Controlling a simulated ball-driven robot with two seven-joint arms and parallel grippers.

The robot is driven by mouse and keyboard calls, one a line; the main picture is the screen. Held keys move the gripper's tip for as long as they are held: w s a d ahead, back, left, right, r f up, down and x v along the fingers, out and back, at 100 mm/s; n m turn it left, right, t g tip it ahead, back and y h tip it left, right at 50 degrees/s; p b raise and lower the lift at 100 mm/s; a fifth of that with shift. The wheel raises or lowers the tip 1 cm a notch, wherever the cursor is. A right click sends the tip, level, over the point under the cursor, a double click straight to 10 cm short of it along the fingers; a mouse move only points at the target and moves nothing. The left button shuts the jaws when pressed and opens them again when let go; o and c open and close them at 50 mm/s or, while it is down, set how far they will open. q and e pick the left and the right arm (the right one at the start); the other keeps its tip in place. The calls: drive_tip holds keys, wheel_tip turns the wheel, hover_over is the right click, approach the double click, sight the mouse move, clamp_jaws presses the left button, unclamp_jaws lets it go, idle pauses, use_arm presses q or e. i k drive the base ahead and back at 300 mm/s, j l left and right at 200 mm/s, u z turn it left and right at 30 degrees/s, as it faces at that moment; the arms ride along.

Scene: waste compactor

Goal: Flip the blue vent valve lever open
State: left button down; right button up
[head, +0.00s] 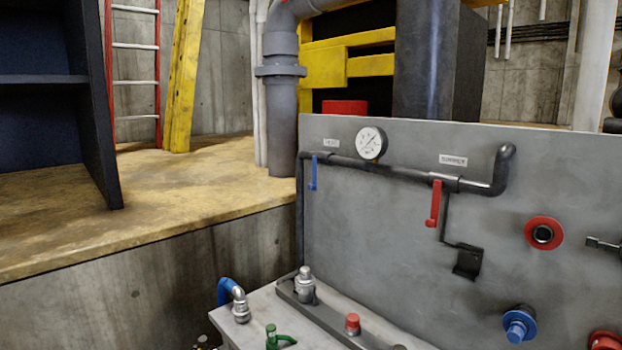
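The blue vent valve lever (314,173) is on the left part of the grey upright panel (380,240). It hangs straight down from the dark pipe (345,161), below and left of a small label (331,143) that seems to read "VENT". Nothing touches the lever and it is in plain sight. Neither my left nor my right gripper shows in the head view.
A round gauge (370,143) sits right of the blue lever. A red lever (434,204) hangs farther right under another label (453,160). Fittings, including a blue elbow (226,288) and red cap (352,322), stand on the bench below. Space before the blue lever looks clear.

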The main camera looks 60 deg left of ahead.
sight(310, 187)
drive_tip(key=u, duration=1.8)
drive_tip(key=i+j, duration=0.35)
drive_tip(key=j, duration=0.2)
drive_tip(key=i+j+u, duration=0.15)
drive_tip(key=i+j, duration=0.2)
drive_tip(key=j, duration=0.15)
drive_tip(key=i+j, duration=0.4)
drive_tip(key=j+u, duration=0.05)
drive_tip(key=j, duration=0.1)
